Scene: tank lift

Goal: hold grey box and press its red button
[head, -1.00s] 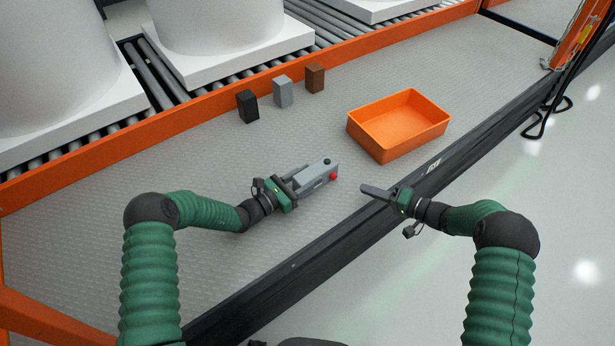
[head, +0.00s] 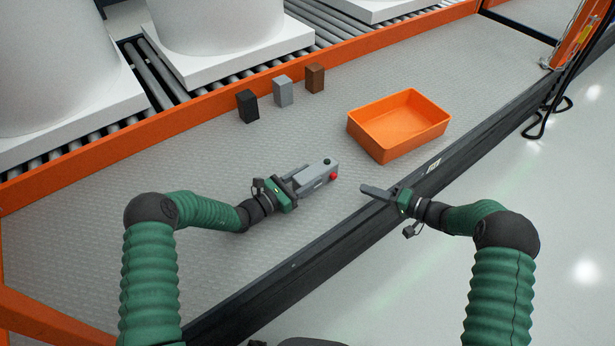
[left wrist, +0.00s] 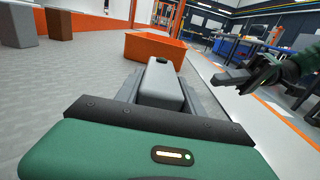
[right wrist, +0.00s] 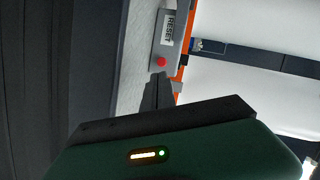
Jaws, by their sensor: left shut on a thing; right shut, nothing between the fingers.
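The grey box (head: 318,173) is a long grey control box with a red button (head: 333,176) and a dark button at its far end. My left gripper (head: 296,182) is shut on the box, which also shows between the fingers in the left wrist view (left wrist: 161,86). My right gripper (head: 368,190) is shut and empty, a short way to the right of the red button and apart from it. In the right wrist view the red button (right wrist: 161,62) shows just beyond the fingertips (right wrist: 158,82), beside a label reading RESET (right wrist: 168,28).
An orange bin (head: 385,148) stands empty on the grey table, behind my right gripper. Black (head: 247,106), grey (head: 283,92) and brown (head: 315,78) blocks stand near the back orange rail. A dark front edge (head: 290,268) runs below my right gripper.

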